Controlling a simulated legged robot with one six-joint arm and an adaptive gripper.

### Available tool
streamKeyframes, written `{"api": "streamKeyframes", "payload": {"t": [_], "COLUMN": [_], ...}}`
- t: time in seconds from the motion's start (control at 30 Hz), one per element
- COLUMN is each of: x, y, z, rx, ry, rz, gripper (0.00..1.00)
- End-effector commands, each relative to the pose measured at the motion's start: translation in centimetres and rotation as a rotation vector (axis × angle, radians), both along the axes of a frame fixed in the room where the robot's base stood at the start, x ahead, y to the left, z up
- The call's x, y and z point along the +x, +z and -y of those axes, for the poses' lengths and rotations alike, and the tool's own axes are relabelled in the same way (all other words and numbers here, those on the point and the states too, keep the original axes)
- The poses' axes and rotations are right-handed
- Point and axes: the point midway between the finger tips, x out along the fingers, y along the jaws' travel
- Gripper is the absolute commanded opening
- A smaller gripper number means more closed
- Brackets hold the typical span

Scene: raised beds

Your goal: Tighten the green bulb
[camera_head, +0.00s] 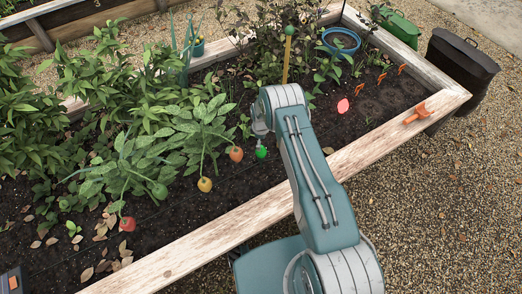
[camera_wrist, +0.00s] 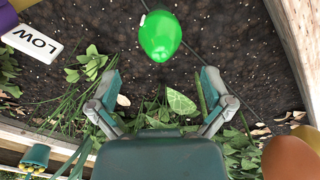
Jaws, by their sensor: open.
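The green bulb (camera_head: 261,152) shows as a small bright green shape over the soil, just left of my arm in the head view. In the wrist view the green bulb (camera_wrist: 160,37) is glossy and rounded, at the top centre. A thin dark line runs on the soil beside it. My gripper (camera_wrist: 160,86) is open, its two fingers spread wide with nothing between them. The bulb lies beyond the fingertips, near the midline between them, and is not held. In the head view my arm hides most of the gripper.
Orange (camera_head: 236,153), yellow (camera_head: 205,184) and red (camera_head: 127,224) rounded things stand among leafy plants to the left. The bed's wooden edge (camera_head: 220,228) runs below my arm. A white LOW label (camera_wrist: 32,38) is at upper left in the wrist view. Orange trowel (camera_head: 416,113) lies right.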

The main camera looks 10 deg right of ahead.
Motion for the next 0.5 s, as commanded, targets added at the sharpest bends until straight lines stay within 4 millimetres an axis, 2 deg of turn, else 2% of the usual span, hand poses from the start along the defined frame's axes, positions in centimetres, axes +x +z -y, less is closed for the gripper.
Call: {"api": "streamKeyframes", "payload": {"t": [0.1,0.3,0.5], "x": [-0.1,0.0,0.0], "y": [-2.1,-5.0,-6.7], "z": [0.0,0.0,0.0], "rx": [0.0,0.0,0.0], "ry": [0.0,-0.001,-0.001], "rz": [-0.001,0.0,0.0], "gripper": [1.0,1.0,1.0]}}
